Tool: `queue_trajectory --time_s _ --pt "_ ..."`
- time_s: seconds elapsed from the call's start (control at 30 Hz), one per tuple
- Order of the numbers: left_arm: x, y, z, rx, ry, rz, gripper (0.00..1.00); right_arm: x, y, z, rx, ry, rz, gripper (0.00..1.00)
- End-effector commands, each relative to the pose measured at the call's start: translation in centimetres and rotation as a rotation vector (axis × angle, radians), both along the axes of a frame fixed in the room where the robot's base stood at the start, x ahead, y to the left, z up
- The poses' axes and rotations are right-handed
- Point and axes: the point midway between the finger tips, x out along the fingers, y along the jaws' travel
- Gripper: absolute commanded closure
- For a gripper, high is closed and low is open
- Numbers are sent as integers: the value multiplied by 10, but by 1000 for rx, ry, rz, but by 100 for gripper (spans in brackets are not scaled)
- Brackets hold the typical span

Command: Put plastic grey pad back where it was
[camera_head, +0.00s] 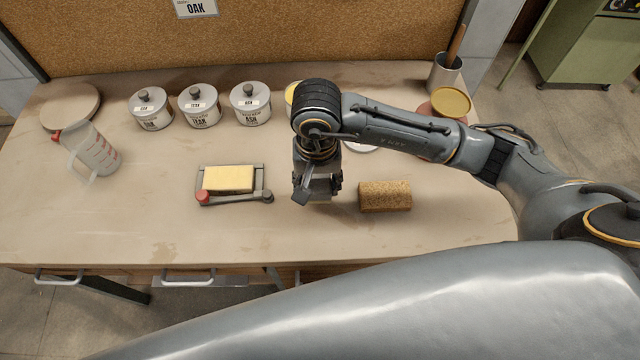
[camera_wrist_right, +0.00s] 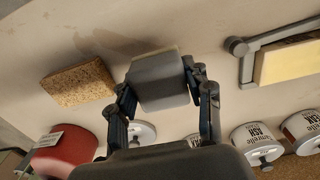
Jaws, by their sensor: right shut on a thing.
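The grey pad (camera_wrist_right: 158,82) is a smooth grey block with a paler layer along one edge. In the right wrist view it sits between the two fingers of my right gripper (camera_wrist_right: 160,100), which is shut on it. In the head view the right gripper (camera_head: 318,188) points down over the middle of the table, between a yellow block and a cork block. The pad is mostly hidden there under the fingers. I cannot tell whether it touches the table. My left gripper is not in view.
A cork block (camera_head: 385,196) lies just right of the gripper. A yellow block (camera_head: 228,178) lies in a grey frame (camera_head: 234,200) with a red knob to the left. Several lidded tins (camera_head: 200,105) stand behind. The front table strip is clear.

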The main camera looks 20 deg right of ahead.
Motion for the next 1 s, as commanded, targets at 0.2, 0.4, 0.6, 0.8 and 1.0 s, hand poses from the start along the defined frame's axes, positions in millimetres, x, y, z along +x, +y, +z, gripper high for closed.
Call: queue_trajectory --time_s 0.2,0.4,0.6,0.8,1.0 --pt "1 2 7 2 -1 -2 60 9 -8 -14 -1 3 -3 75" --pt "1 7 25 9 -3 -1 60 10 -8 -39 1 5 -2 75" --pt "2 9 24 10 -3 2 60 11 -8 -47 1 0 1 75" --pt "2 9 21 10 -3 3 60 11 -8 -49 1 -1 0 75" --pt "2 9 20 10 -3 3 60 11 -8 -49 1 -1 -1 29"
